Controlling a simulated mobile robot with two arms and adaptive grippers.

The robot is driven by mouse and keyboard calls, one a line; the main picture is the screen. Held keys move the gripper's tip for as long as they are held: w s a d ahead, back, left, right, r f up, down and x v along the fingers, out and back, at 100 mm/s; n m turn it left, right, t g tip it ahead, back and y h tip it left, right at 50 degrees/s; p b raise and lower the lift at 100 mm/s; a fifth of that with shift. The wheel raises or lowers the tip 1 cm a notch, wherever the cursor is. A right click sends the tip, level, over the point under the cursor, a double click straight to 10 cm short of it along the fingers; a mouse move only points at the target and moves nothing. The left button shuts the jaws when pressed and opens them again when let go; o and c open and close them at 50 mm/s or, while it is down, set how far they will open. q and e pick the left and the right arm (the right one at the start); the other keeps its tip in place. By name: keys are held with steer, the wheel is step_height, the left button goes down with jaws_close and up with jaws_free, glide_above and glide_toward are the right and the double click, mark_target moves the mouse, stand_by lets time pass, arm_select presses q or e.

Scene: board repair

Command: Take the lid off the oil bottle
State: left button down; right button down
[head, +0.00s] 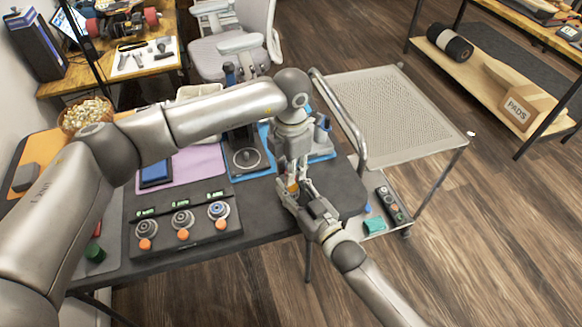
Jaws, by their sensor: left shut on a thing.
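A small amber piece, which looks like the oil bottle (292,186), shows between my two grippers at the right end of the dark table. My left gripper (290,172) comes down from above and is shut at its top end. The fingers hide the lid, so I cannot tell how the lid sits. My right gripper (299,198) comes in from the lower right, with its fingers close around the lower part. I cannot tell whether they touch it.
A panel with three dials (182,226) lies on the dark table (255,212). A purple mat (196,165) and a blue-based stand (246,158) are behind. A metal cart (385,115) stands to the right, with a teal block (375,225) on its lower shelf. Open floor lies at lower right.

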arm_select(q)
steer(key=n, duration=1.8)
steer(key=shift+n, duration=0.4)
steer(key=n, duration=0.5)
steer(key=shift+r, duration=0.1)
steer(key=shift+r, duration=0.15)
steer(key=shift+r, duration=0.95)
